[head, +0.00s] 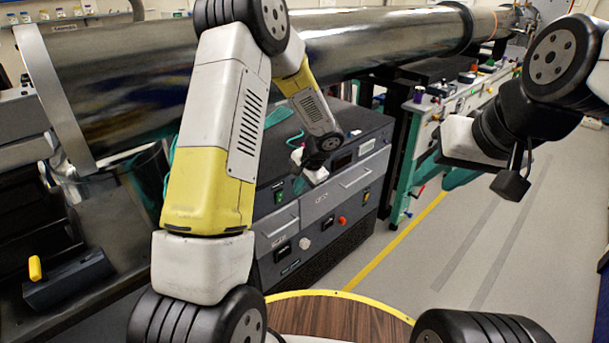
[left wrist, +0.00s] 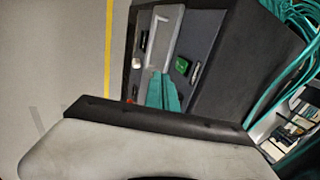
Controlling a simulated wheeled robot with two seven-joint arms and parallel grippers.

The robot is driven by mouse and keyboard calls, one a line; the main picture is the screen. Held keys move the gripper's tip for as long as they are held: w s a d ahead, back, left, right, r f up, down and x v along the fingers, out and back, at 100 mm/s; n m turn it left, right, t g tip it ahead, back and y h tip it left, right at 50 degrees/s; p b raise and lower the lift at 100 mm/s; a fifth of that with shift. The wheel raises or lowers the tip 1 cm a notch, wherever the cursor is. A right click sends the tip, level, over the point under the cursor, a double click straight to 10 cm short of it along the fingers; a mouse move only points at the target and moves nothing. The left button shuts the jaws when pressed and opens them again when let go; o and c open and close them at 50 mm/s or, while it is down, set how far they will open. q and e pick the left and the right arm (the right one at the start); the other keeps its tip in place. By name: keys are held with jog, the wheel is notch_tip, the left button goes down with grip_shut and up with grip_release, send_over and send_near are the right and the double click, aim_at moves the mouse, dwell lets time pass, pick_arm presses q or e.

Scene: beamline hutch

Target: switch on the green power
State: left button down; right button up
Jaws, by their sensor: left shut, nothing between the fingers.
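A small green switch (head: 278,197) sits at the left of the front panel of the dark equipment rack (head: 330,260). In the left wrist view the green switch (left wrist: 181,66) is a bright green square beside a small black fitting. My left gripper (left wrist: 158,74) has its teal fingers pressed together, with nothing between them. In that view the fingertips are just left of the green switch, apart from it in the picture; the depth between them is unclear. In the head view, the left wrist hides its fingertips. My right gripper (head: 462,176) is off to the right, away from the rack.
The rack front also carries a red knob (head: 343,220), a yellow switch (head: 366,197) and a drawer handle (left wrist: 165,38). A large dark beam pipe (head: 220,70) passes above. Open floor (head: 420,270) lies to the right.

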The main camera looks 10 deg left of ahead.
aim_at(280, 193)
pick_arm(q)
jog(key=shift+w+a+f, duration=0.7)
jog(key=shift+a+f, duration=0.25)
jog(key=shift+f, duration=0.05)
jog(key=shift+w+a+f, duration=0.75)
jog(key=shift+a+f, duration=0.15)
jog(key=shift+f, duration=0.15)
jog(key=shift+w+a+f, duration=0.7)
jog(key=shift+a+f, duration=0.25)
jog(key=shift+f, duration=0.05)
jog(key=shift+w+a+r, duration=0.1)
jog(key=shift+w+a, duration=0.15)
jog(key=shift+a, duration=0.05)
jog(key=shift+r, duration=0.8)
